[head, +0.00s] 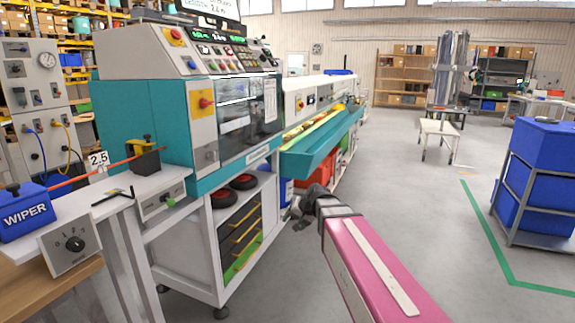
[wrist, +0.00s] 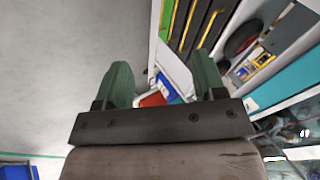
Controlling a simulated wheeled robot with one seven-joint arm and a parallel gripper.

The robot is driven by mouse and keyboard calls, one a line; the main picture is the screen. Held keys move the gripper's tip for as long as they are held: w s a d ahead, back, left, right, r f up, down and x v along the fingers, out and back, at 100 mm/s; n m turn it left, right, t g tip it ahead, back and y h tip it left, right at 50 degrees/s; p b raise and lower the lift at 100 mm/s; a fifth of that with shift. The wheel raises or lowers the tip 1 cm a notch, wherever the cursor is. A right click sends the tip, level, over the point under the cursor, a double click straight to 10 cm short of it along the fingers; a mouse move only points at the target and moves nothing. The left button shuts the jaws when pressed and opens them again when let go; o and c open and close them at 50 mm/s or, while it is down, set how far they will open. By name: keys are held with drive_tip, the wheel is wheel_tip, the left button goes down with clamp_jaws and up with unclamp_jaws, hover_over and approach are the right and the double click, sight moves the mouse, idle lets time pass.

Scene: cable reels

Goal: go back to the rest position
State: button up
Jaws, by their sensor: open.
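My gripper (wrist: 160,88) shows in the wrist view with its two green fingers spread apart and nothing between them. In the head view my pink arm reaches forward from the bottom right, and its dark end (head: 301,212) hangs over the floor beside the machine's lower shelf. The fingers are too small there to make out clearly. The arm touches nothing that I can see.
A teal and white machine (head: 170,120) stands at left with a drawer cabinet (head: 238,236) under it. A blue WIPER box (head: 25,212) sits at far left. A rack of blue bins (head: 540,165) stands at right. Grey floor (head: 440,240) lies open between.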

drive_tip(key=s+d+f+n+g+h, duration=0.1)
drive_tip(key=s+d+f+g+h, duration=0.3)
drive_tip(key=s+d+f, duration=1.1)
drive_tip(key=shift+s+d+f+n+h, duration=0.3)
drive_tip(key=shift+s+d+h, duration=0.15)
drive_tip(key=shift+d+h, duration=0.4)
drive_tip(key=shift+a, duration=0.15)
